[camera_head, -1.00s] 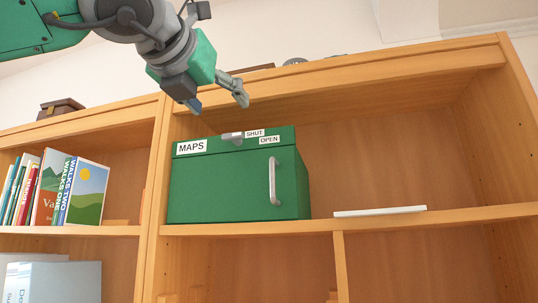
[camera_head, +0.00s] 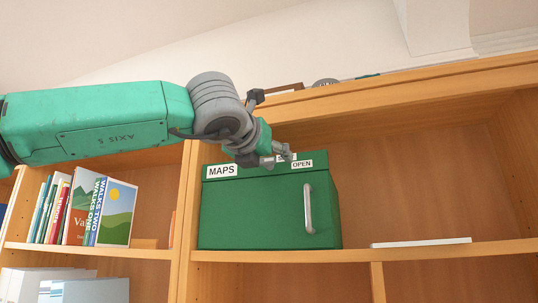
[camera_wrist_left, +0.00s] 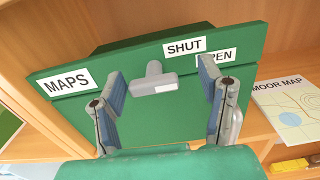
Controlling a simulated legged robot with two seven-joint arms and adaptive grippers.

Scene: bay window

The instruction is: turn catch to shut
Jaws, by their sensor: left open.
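The green MAPS box (camera_head: 255,218) stands on the shelf, with a grey handle (camera_head: 308,209) on its front. In the left wrist view the catch (camera_wrist_left: 153,86) is a grey bar with a knob, on the box's upper front. The bar lies roughly along the top edge, and a pale mark is on its right half. The SHUT label (camera_wrist_left: 185,47) is above right of it, and the OPEN label (camera_wrist_left: 222,56) is to its right, partly covered by a finger. My left gripper (camera_head: 277,160) is open, with fingers either side of the catch, apart from it. It hides the catch in the head view.
Books (camera_head: 85,210) stand in the left bay behind an upright divider (camera_head: 186,215). A flat white item (camera_head: 421,242) lies on the shelf right of the box; the wrist view shows a MOOR MAP (camera_wrist_left: 287,108) there. The upper shelf board is close above my gripper.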

